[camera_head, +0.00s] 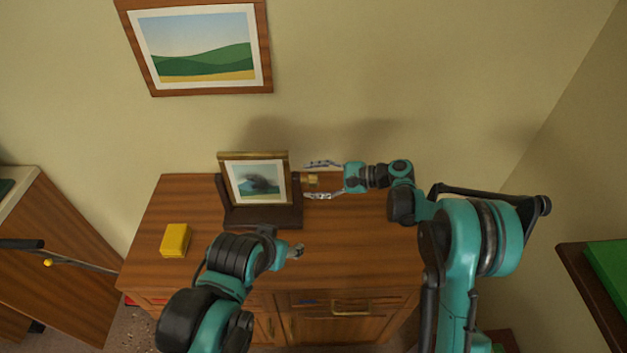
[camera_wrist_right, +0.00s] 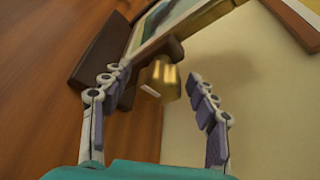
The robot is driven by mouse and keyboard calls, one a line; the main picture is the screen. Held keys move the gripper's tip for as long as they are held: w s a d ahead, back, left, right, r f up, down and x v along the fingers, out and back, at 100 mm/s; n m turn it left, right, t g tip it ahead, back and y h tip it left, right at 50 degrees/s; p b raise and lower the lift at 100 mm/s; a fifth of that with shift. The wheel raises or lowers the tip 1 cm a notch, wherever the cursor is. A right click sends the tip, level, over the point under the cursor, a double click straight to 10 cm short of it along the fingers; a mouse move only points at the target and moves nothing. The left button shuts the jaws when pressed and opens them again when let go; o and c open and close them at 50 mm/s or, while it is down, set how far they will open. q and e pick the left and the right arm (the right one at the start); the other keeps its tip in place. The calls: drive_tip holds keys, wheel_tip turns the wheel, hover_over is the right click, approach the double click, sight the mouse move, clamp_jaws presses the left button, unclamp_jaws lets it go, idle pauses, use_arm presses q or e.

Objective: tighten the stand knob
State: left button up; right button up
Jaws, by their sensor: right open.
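The brass stand knob (camera_head: 313,181) sticks out from the right side of a dark wooden stand (camera_head: 262,217) on the cabinet top. The stand holds a small framed landscape picture (camera_head: 256,184), which leans back slightly. My right gripper (camera_head: 306,180) is open, with one finger on each side of the knob. In the right wrist view the gold knob (camera_wrist_right: 160,80) shows between the fingertips (camera_wrist_right: 159,72), and I see a gap between it and the right finger. Contact with the left finger is unclear. My left gripper (camera_head: 294,251) is low in front of the stand; its fingers are too small to judge.
A yellow block (camera_head: 175,240) lies on the wooden cabinet (camera_head: 355,240) at the left. A larger landscape picture (camera_head: 200,48) hangs on the wall behind. A green item (camera_head: 608,270) sits on furniture at the far right. The cabinet top right of the stand is mostly clear.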

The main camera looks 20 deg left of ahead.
drive_tip(key=c, duration=1.2)
drive_tip(key=shift+o, duration=0.2)
drive_tip(key=shift+m, duration=0.3)
drive_tip(key=shift+m+g+h, duration=0.4)
drive_tip(key=shift+m+g, duration=0.3)
drive_tip(key=shift+m, duration=0.2)
drive_tip(key=shift+m+g+h, duration=0.3)
drive_tip(key=shift+m+g, duration=0.6)
drive_tip(key=shift+m, duration=0.3)
drive_tip(key=m+g, duration=0.2)
drive_tip(key=m, duration=0.2)
drive_tip(key=shift+g, duration=0.4)
drive_tip(key=shift+m, duration=0.3)
